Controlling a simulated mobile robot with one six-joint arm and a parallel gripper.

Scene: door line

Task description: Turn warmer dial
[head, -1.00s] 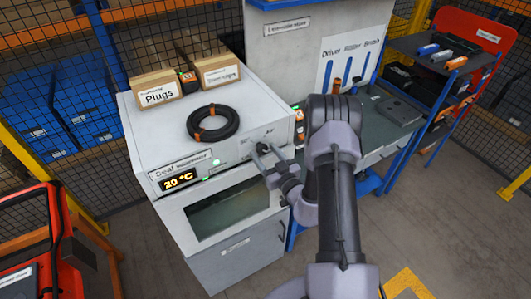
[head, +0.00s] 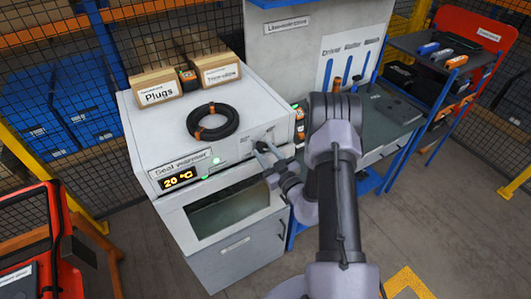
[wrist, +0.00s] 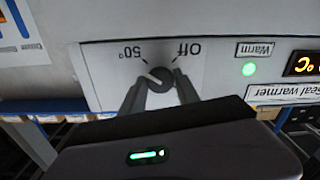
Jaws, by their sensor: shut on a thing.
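The seal warmer (head: 215,160) is a white cabinet with a glass-fronted door and a display (head: 180,179) reading 20 °C. In the wrist view, which is upside down, its dark round dial (wrist: 161,74) sits on a pale plate between the marks "Off" and "50°". The dial's pale pointer line lies toward the 50° side. My gripper (wrist: 160,86) is shut on the dial, one finger on each side. In the head view my gripper (head: 264,150) reaches the front panel's right end. A green lamp (wrist: 249,69) beside "Warm" is lit.
A black cable coil (head: 213,122) and a Plugs box (head: 157,90) are on top of the warmer. A workbench (head: 385,125) stands close on the right, and a red frame (head: 55,240) is at the lower left. The floor in front is open.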

